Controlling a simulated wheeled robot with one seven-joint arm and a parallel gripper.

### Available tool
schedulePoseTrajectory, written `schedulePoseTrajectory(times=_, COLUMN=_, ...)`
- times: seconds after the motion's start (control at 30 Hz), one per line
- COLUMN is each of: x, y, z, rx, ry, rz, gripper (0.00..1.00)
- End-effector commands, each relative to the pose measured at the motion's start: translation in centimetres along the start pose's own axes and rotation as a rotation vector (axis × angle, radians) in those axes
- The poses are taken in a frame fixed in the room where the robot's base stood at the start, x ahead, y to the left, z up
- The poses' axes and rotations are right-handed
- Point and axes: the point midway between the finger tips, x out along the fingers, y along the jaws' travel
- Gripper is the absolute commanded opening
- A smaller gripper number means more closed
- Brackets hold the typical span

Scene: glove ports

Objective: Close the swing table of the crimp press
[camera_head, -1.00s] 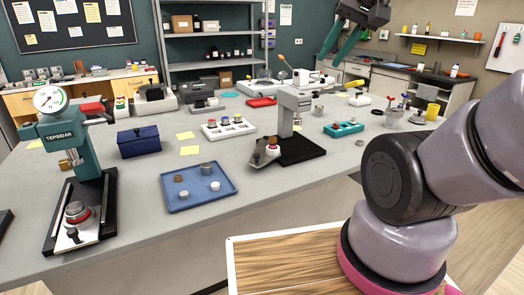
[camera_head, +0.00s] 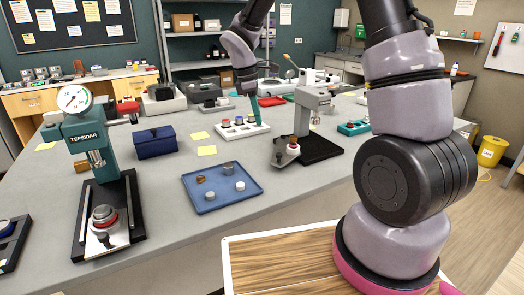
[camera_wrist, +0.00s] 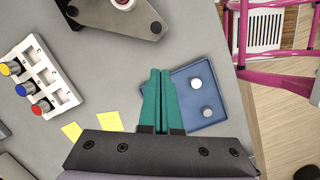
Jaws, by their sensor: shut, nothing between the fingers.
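The crimp press (camera_head: 303,115) is a grey column on a black base (camera_head: 322,150) in the middle of the bench. Its swing table (camera_head: 282,158), a dark grey plate, sticks out to the left and front of the base, swung out from under the head. A white and red round part (camera_head: 293,149) sits on it.
A white rack (camera_head: 238,129) with coloured caps stands left of the swing table. A blue tray (camera_head: 215,208) with several small parts lies in front. A TEPSIDAR press (camera_head: 88,140) and a dark blue box (camera_head: 154,143) stand at the left.

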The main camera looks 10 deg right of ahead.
Motion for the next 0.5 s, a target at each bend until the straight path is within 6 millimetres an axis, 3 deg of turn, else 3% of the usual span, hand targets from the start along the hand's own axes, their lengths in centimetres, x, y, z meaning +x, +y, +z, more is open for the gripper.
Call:
schedulePoseTrajectory(times=0.03, x=1.1, y=0.1, z=-0.9, rx=-0.05, ry=-0.013, rz=-0.01, gripper=0.0)
schedulePoseTrajectory(times=0.17, x=2.6, y=0.3, z=-2.0, rx=-0.128, ry=-0.031, rz=-0.021, gripper=0.0)
schedulePoseTrajectory(times=0.37, x=4.3, y=0.3, z=-2.1, rx=-0.145, ry=-0.037, rz=-0.025, gripper=0.0)
schedulePoseTrajectory(times=0.5, x=6.9, y=0.2, z=-2.0, rx=-0.144, ry=-0.037, rz=-0.026, gripper=0.0)
